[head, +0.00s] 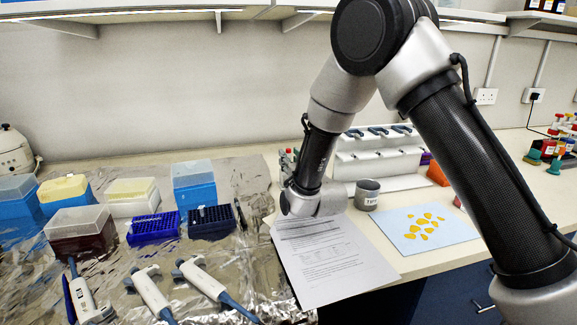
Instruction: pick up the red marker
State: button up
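I cannot make out a red marker for certain in the head view. A small red object (458,202) shows partly behind my arm, to the right of the blue sheet, but I cannot tell what it is. A thin dark pen-like object (240,215) lies on the foil beside the dark blue tube rack. My arm reaches down over the bench, and its wrist is above the top of the printed paper (335,262). The gripper fingers do not show past the wrist, so I cannot see whether they hold anything.
Several pipettes (150,292) lie on foil at the front left. Tip boxes (195,186) and blue tube racks (153,229) stand behind them. A grey mug (367,194), a white pipette stand (378,160) and a blue sheet with yellow pieces (452,231) are right of the wrist.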

grip_shut()
notch_tip(320, 180, up, 10)
dwell(0.4)
jog(key=shift+r, duration=0.1)
